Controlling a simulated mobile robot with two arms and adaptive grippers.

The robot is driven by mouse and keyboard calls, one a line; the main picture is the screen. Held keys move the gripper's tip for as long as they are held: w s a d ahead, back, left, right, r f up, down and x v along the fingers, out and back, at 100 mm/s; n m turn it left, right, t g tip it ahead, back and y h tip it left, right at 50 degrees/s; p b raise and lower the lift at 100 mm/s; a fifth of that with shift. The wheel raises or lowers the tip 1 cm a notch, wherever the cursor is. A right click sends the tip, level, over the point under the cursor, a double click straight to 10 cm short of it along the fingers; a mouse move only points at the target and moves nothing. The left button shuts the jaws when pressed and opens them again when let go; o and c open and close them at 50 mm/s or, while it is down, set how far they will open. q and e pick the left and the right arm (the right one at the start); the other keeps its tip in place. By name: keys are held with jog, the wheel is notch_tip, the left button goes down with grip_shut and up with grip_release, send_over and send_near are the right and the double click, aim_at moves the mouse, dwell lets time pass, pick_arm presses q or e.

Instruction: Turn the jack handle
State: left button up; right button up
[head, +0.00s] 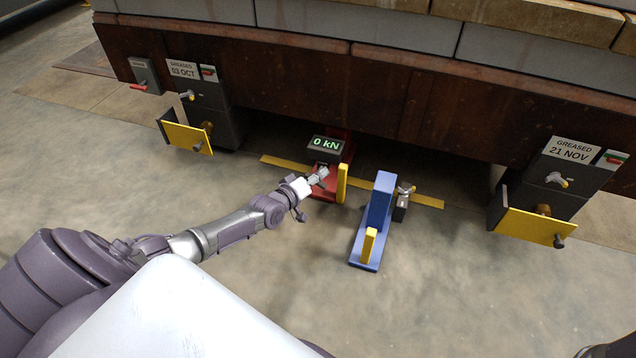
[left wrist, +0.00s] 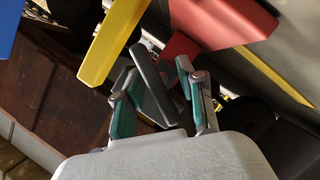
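The red jack (head: 328,190) stands on the floor under the dark steel beam, with a yellow upright piece (head: 341,184) at its right. A display on it (head: 326,144) reads 0 kN. My left gripper (head: 322,174) is at the front of the red jack. In the left wrist view its fingers (left wrist: 155,88) are apart, with a dark grey bar (left wrist: 154,82), seemingly the jack handle, lying slanted between them. Gaps show beside the bar, so it does not look clamped. The yellow piece (left wrist: 113,40) and red body (left wrist: 222,20) are just beyond. My right gripper is not seen.
A blue unit (head: 378,205) with a yellow block stands right of the red jack, beside a small grey fitting (head: 402,203). A yellow strip (head: 428,201) runs along the floor. Yellow-fronted supports (head: 187,138) (head: 532,227) stand on both sides. The front floor is clear.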

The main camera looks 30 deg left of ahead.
pick_arm(q)
jog(key=shift+w, duration=0.3)
grip_shut()
